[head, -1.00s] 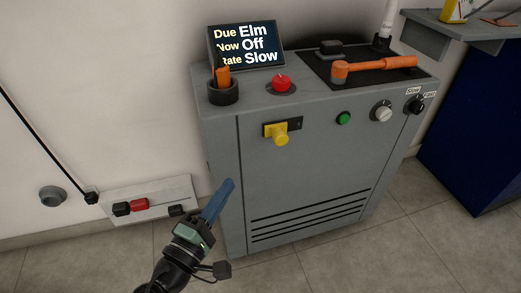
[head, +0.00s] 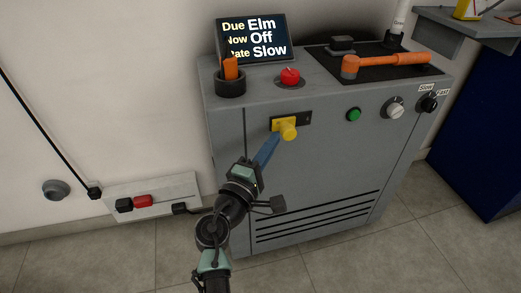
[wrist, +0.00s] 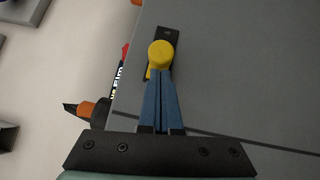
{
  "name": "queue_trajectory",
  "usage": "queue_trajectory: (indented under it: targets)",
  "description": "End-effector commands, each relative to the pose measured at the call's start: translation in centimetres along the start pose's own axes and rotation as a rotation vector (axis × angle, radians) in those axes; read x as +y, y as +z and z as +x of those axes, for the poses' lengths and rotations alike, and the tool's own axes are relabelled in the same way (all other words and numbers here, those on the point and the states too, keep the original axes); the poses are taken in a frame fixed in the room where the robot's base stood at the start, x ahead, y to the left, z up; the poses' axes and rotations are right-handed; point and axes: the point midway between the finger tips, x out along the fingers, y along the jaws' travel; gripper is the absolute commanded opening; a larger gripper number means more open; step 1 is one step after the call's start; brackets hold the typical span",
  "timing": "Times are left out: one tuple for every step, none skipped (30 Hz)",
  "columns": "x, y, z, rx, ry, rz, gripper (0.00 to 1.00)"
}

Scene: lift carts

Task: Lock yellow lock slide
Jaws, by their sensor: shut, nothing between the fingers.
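The yellow lock slide (head: 286,128) is a round knob on a yellow block, set on a black plate (head: 304,118) on the front of the grey cabinet. The block sits at the left part of the plate, leaving the right part bare. In the wrist view the yellow knob (wrist: 161,54) is just beyond my fingertips. My gripper (head: 272,142) is shut and empty, its blue fingers together, tips close to the knob at its lower left. I cannot tell whether the tips touch it.
The grey cabinet (head: 310,170) carries a screen (head: 254,38), a red knob (head: 290,76), a black cup (head: 230,86) and an orange-handled tool (head: 390,62) on top. A green button (head: 353,114) and a white knob (head: 393,107) are to the right. A wall panel (head: 160,196) stands at left.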

Motion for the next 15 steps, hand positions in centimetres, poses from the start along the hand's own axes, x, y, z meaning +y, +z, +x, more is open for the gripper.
queue_trajectory:
  targets:
    - [0.0, 0.1, 0.1, 0.000, 0.001, 0.000, 0.00]
    - [0.0, 0.1, 0.1, 0.000, 0.001, 0.000, 0.00]
    - [0.0, 0.1, 0.1, 0.000, 0.001, 0.000, 0.00]
    - [0.1, 0.1, 0.1, 0.000, 0.001, 0.000, 0.00]
    - [0.1, 0.1, 0.1, 0.000, 0.001, 0.000, 0.00]
    - [0.1, 0.1, 0.1, 0.000, 0.001, 0.000, 0.00]
    - [0.1, 0.1, 0.1, 0.000, 0.001, 0.000, 0.00]
    - [0.1, 0.1, 0.1, 0.000, 0.001, 0.000, 0.00]
    - [0.0, 0.1, 0.1, -0.001, 0.001, 0.000, 0.00]
    - [0.0, 0.3, 0.2, -0.001, 0.000, 0.000, 0.00]
    - [-0.1, 0.5, 0.5, -0.002, 0.000, 0.000, 0.00]
    - [-0.2, 1.0, 0.9, -0.005, 0.000, -0.001, 0.00]
    - [-0.3, 1.4, 1.3, -0.006, 0.000, -0.001, 0.00]
    - [-0.4, 1.8, 1.6, -0.006, 0.000, -0.002, 0.00]
    - [-0.5, 2.4, 2.1, -0.007, 0.000, -0.002, 0.00]
